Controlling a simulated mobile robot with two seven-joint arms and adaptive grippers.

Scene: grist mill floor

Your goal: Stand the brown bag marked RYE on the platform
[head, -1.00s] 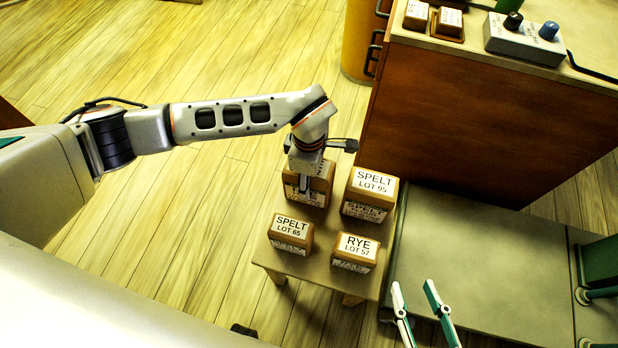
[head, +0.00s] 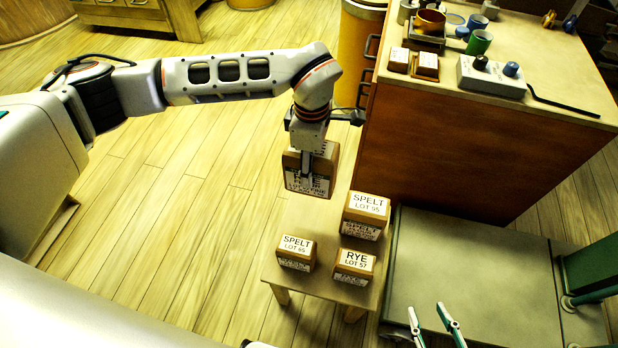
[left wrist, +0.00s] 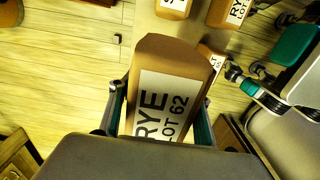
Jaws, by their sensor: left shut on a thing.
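My left gripper (head: 307,172) is shut on a brown bag (head: 325,189) and holds it upright above the back left of a small wooden stand. In the left wrist view the bag (left wrist: 172,62) reads RYE LOT 62, with a finger on each side. Another brown bag, RYE LOT 57 (head: 353,266), stands at the stand's front right. The platform (head: 465,275) is a low, flat grey-green surface right of the stand, its visible top bare. My right gripper (head: 432,322) is open and empty over the platform's front left.
On the stand (head: 318,283) are also SPELT LOT 95 (head: 366,215) and the smaller SPELT LOT 65 (head: 296,253). A wooden cabinet (head: 470,140) rises behind the platform, bearing a grey box with knobs (head: 492,77) and small blocks. A green post (head: 592,268) stands at the platform's right.

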